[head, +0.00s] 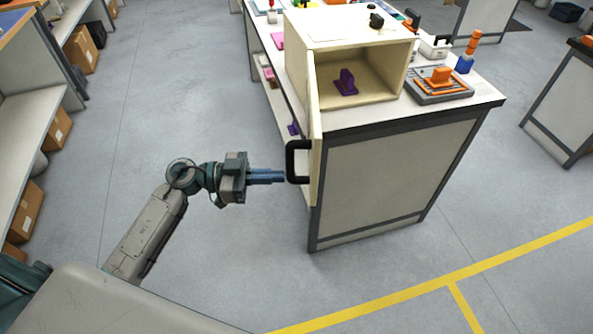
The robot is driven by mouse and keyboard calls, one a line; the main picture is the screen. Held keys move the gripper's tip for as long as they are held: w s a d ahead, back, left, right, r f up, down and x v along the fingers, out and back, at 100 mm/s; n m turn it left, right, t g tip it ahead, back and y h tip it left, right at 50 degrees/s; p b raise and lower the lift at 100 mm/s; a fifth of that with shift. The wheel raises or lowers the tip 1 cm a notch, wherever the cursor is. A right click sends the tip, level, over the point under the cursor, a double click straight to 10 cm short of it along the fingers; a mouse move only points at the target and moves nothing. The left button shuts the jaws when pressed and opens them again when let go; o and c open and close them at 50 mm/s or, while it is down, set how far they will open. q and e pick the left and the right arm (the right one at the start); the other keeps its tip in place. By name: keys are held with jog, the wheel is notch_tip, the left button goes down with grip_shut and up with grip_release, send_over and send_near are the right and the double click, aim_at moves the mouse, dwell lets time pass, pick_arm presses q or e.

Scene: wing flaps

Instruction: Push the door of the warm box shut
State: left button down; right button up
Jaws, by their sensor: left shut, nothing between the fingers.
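The warm box (347,30) is a cream box on the near end of the white bench. Its door (316,130) stands open, hinged at the left edge of the opening and swung out toward me, past the bench edge. A black handle (290,162) is on the door's left face. A purple object (346,83) sits inside the box. My left gripper (281,176) is shut and empty, pointing right, with its blue fingertips at the handle on the door's outer side. I cannot tell whether they touch. My right gripper is not in view.
The bench (470,105) also holds a grey tray with orange parts (440,83) and a blue and orange tool (468,52) right of the box. Shelves with cardboard boxes (80,50) stand at the left. The floor around my left arm is clear.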

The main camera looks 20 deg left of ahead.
pick_arm(q)
jog(key=p+x, duration=0.1)
jog(key=x, duration=0.4)
jog(key=shift+r+p, duration=0.15)
jog(key=shift+p, duration=0.15)
jog(key=shift+w+d, duration=0.1)
jog(key=shift+d, duration=0.15)
